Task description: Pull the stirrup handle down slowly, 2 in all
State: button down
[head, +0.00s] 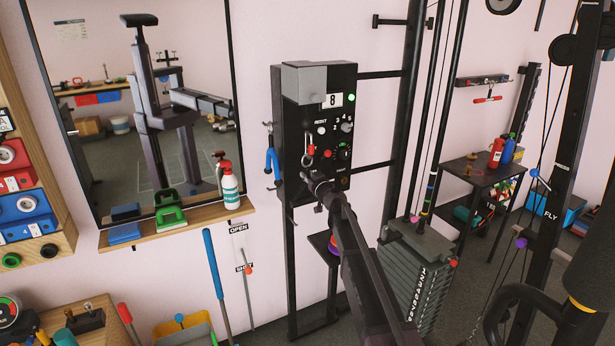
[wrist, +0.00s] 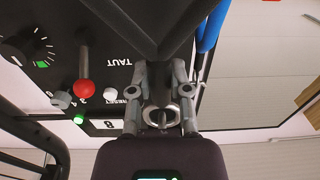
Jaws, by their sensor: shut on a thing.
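The black wall unit (head: 296,130) has a number window (head: 331,100) reading 8, a knob and a red lever (head: 328,153); in the wrist view its face is upside down. A metal clip (head: 308,158) hangs on its front. My gripper (head: 314,182) is just below that clip. In the wrist view my gripper (wrist: 158,72) is shut on a dark bar-like piece, the stirrup handle (wrist: 157,88). A metal ring (wrist: 175,130) shows between the fingers near the palm. My arm and fingers hide most of the handle in the head view.
A mirror (head: 90,60) and a wooden shelf (head: 180,222) with a spray bottle (head: 229,185) are left. A weight stack (head: 418,270) and a black upright (head: 550,190) stand right of my arm.

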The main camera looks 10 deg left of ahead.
aim_at(308, 167)
jog(key=shift+r, duration=0.45)
jog(key=shift+p, duration=0.3)
jog(key=shift+r+p, duration=1.1)
jog(key=shift+r, duration=0.15)
jog(key=shift+r+p, duration=0.4)
jog(key=shift+p, duration=0.15)
jog(key=shift+f, duration=0.1)
jog(key=shift+c, duration=2.4)
grip_release()
